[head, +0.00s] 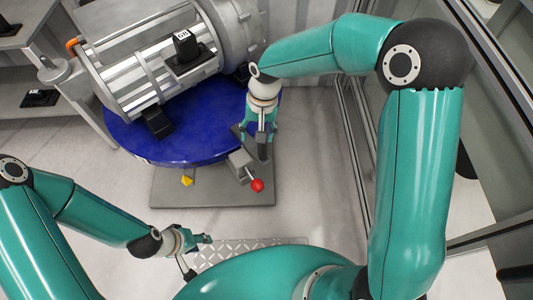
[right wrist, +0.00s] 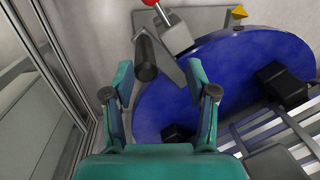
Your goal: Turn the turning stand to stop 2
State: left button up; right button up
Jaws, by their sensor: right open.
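The turning stand has a blue round disc (head: 180,152) on a grey base plate (head: 225,192). A grey-and-silver drive unit lies on the disc. A yellow pointer (head: 187,181) sits at the front of the base. A lever with a red knob (head: 257,185) stands on a grey block at the front right. A dark upright handle (right wrist: 146,58) is at the disc's edge. My right gripper (right wrist: 158,73) is open above it, and the handle shows between the fingertips, without clear contact. My left gripper (head: 197,254) is open and empty, low in front of the stand. No stop numbers are readable.
A grey shelf (head: 45,75) stands left of the stand. A glass-panelled frame (head: 350,150) runs along the right, close to my right arm. The pale floor (head: 110,190) in front of the stand is clear on the left.

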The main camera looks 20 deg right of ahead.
aim_at(263, 147)
notch_tip(263, 147, up, 6)
jog(key=w+d+m+h+b, duration=0.1)
jog(key=d+m+b, duration=0.1)
pick_arm(q)
notch_tip(263, 147, down, 4)
jog(key=shift+f+b, duration=0.25)
jog(key=shift+b, duration=0.45)
pick_arm(e)
notch_tip(263, 147, down, 16)
jog(key=shift+w+a+f, duration=0.1)
jog(key=shift+a, duration=0.05)
